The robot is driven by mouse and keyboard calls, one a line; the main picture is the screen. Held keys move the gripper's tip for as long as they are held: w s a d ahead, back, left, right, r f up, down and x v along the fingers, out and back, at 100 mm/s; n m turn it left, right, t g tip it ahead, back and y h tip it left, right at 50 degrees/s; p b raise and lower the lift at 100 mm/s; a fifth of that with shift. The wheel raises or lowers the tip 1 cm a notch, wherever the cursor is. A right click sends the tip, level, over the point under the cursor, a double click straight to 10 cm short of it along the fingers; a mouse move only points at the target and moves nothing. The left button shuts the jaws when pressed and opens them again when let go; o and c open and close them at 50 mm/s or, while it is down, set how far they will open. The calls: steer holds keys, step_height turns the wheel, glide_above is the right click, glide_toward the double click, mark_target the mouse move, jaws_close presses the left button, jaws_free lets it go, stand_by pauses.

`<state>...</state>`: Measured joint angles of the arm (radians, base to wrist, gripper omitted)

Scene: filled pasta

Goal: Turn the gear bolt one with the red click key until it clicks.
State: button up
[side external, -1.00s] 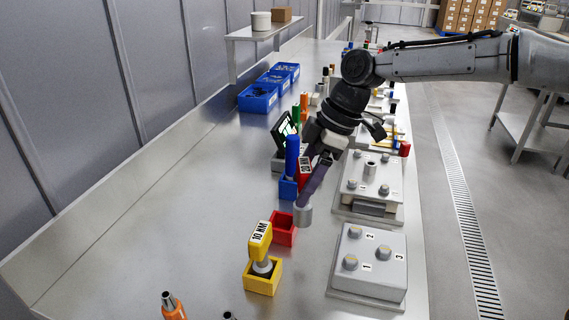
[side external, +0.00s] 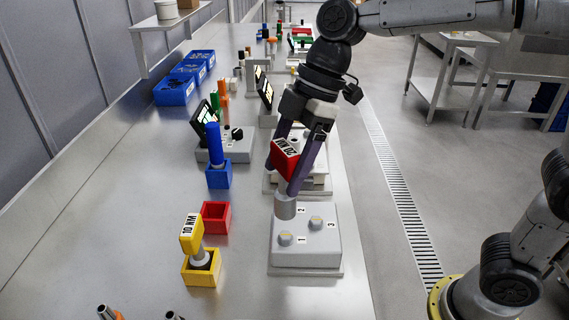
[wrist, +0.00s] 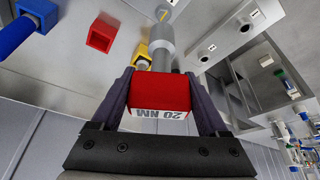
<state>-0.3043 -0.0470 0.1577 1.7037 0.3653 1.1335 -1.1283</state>
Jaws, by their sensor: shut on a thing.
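My gripper (side external: 287,170) is shut on the red click key (side external: 285,158), marked 20 NM, with one finger on each side of its red body. The red key also shows in the wrist view (wrist: 160,95). Its grey socket end (side external: 286,208) points down, slightly tilted, over the back left of a grey box (side external: 305,255) with numbered bolts. Bolt one (side external: 285,238), with a yellowish top, is in clear view in front of the socket. Bolt three (side external: 316,222) is to the right. The socket hides the spot beside label 2. I cannot tell whether the socket touches anything.
An empty red holder (side external: 215,230) stands left of the box. A yellow key (side external: 191,232) stands in a yellow holder (side external: 201,281), a blue key (side external: 214,145) in a blue holder (side external: 219,186). Another grey fixture sits behind. The left bench surface (side external: 110,215) is clear.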

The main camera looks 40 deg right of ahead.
mark_target(285, 199)
steer(key=shift+f, duration=2.6)
steer(key=shift+f, duration=0.9)
steer(key=shift+m, duration=0.5)
